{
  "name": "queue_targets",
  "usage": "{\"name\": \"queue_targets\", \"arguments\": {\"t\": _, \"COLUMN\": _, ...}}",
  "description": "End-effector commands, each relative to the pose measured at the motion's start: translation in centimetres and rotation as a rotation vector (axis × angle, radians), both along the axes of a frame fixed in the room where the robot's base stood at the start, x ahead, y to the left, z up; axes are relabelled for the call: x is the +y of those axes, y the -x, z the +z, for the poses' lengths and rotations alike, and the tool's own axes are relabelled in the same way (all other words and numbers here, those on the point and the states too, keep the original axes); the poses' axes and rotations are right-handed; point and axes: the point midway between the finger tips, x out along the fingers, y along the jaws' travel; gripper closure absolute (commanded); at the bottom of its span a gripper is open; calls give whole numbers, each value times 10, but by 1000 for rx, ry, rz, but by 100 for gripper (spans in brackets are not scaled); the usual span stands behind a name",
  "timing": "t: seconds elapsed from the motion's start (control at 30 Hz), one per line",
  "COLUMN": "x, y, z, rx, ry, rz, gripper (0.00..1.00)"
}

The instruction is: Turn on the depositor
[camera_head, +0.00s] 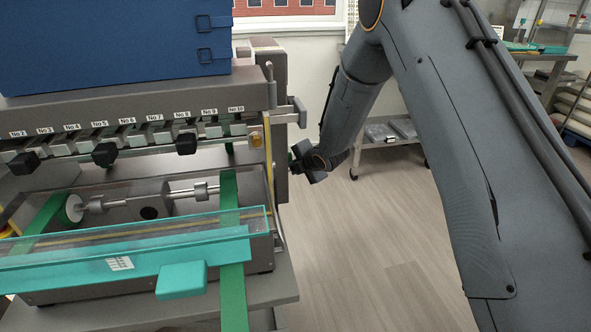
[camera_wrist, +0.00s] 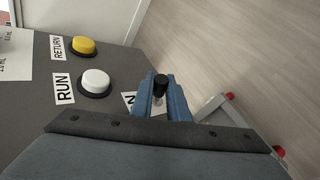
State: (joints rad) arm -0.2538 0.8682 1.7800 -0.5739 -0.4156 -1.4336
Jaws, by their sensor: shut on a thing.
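The depositor (camera_head: 265,85) stands at the left in the head view, a grey machine with a blue hopper on top and a row of numbered nozzles. My gripper (camera_head: 303,160) is at its right side. In the wrist view the side panel has a yellow RETURN button (camera_wrist: 84,46), a white RUN button (camera_wrist: 95,81) and a small black-capped switch (camera_wrist: 160,84). My gripper (camera_wrist: 160,95) is shut on this switch, with its blue fingers on either side of it. The label beside the switch is mostly hidden by a finger.
A teal-edged clear guard (camera_head: 130,250) and green belts (camera_head: 232,290) are at the machine's front. A metal cart (camera_head: 385,140) stands behind my arm, with shelving (camera_head: 550,60) at the far right. The wooden floor (camera_head: 350,240) right of the machine is clear.

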Motion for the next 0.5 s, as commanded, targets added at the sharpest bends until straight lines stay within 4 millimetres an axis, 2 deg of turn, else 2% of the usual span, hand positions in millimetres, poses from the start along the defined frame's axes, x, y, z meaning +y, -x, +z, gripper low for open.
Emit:
{"name": "queue_targets", "arguments": {"t": 0.27, "x": -1, "y": 0, "z": 0, "rx": 1, "ry": 2, "rz": -1, "gripper": 100}}
{"name": "queue_targets", "arguments": {"t": 0.3, "x": -1, "y": 0, "z": 0, "rx": 1, "ry": 2, "rz": -1, "gripper": 82}}
{"name": "queue_targets", "arguments": {"t": 0.33, "x": -1, "y": 0, "z": 0, "rx": 1, "ry": 2, "rz": -1, "gripper": 78}}
{"name": "queue_targets", "arguments": {"t": 0.5, "x": 0, "y": 0, "z": 0, "rx": 1, "ry": 1, "rz": 0, "gripper": 78}}
